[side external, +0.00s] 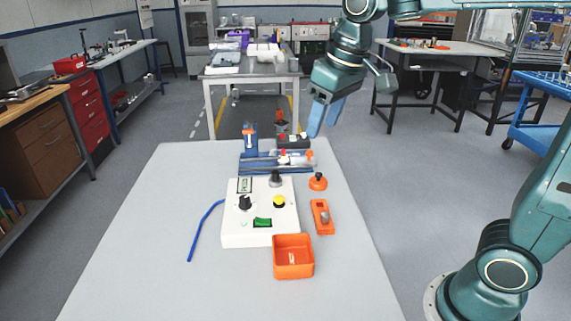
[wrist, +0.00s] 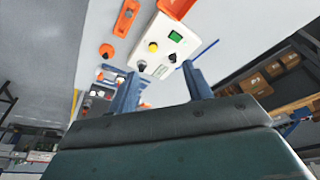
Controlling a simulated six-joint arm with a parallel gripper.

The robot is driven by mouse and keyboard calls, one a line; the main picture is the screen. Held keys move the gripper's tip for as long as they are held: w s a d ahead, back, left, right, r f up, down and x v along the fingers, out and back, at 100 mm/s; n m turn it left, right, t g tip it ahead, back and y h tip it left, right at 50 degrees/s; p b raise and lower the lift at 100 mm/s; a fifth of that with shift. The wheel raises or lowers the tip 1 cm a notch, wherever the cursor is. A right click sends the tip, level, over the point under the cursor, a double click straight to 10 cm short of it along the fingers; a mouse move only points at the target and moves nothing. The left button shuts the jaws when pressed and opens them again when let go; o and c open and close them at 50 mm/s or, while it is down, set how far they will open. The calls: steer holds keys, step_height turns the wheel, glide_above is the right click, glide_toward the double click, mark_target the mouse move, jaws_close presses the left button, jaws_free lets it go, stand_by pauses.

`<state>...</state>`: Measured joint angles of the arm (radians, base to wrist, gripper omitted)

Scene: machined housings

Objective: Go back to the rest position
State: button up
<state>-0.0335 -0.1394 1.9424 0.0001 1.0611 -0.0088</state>
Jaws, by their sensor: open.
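My gripper (side external: 323,117) hangs in the air above the far right part of the table, with its blue fingers pointing down and apart from everything. In the wrist view its two blue fingers (wrist: 162,88) stand apart with nothing between them. The white control box (side external: 262,228), with black and grey knobs, a yellow button and a green switch, sits mid-table; it also shows in the wrist view (wrist: 170,58). An orange open bin (side external: 293,268) stands in front of it, with a small item inside that I cannot make out.
A blue fixture (side external: 249,158) with several small parts stands behind the box. An orange knobbed piece (side external: 318,182) and an orange holder (side external: 322,228) lie right of the box. A blue cable (side external: 200,228) lies on its left. The grey table (side external: 150,250) is clear at left and front.

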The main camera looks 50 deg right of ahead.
steer(key=s+f+t, duration=0.1)
steer(key=s+f, duration=0.1)
steer(key=s, duration=0.6)
steer(key=s+d+f+t, duration=0.1)
steer(key=s+f, duration=0.1)
steer(key=s, duration=0.6)
steer(key=shift+s+f, duration=0.25)
steer(key=shift+f, duration=0.1)
steer(key=shift+d, duration=0.1)
